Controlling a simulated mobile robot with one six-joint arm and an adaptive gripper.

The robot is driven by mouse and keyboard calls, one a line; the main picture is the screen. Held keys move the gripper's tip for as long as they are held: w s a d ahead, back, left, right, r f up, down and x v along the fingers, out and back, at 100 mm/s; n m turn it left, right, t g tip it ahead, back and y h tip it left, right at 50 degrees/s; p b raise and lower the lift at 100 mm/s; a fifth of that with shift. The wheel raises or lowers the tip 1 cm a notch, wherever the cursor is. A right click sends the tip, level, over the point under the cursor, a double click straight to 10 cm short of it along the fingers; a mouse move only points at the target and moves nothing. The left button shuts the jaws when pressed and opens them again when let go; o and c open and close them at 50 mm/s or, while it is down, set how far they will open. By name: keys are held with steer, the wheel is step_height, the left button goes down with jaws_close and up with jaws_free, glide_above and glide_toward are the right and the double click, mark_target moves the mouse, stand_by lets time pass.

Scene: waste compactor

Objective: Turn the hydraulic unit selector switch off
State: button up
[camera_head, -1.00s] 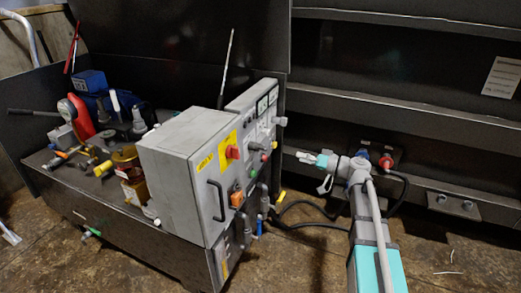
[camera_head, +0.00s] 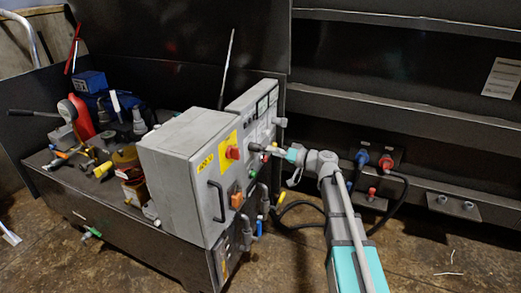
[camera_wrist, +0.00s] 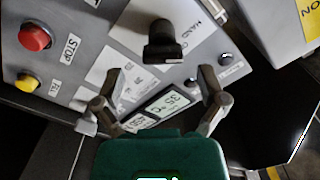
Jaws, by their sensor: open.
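A black selector knob (camera_wrist: 163,42) stands out from the grey control panel (camera_wrist: 95,35) in the wrist view, with the word HAND printed beside it. My gripper (camera_wrist: 160,75) is open, and its two fingers are spread to either side below the knob in the picture. Nothing is between the fingers, and I see no clear contact with the knob. In the head view my gripper (camera_head: 274,150) is close in front of the panel's right part, and it and the arm partly hide the controls there.
A red button (camera_wrist: 34,37) marked STOP and a yellow button (camera_wrist: 28,84) sit on the panel. Lit displays (camera_wrist: 172,100) lie near the fingers. A grey cabinet (camera_head: 185,170) with a handle projects left of the panel. Black hoses (camera_head: 300,207) hang below.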

mark_target(264, 149)
steer(key=shift+x, duration=1.8)
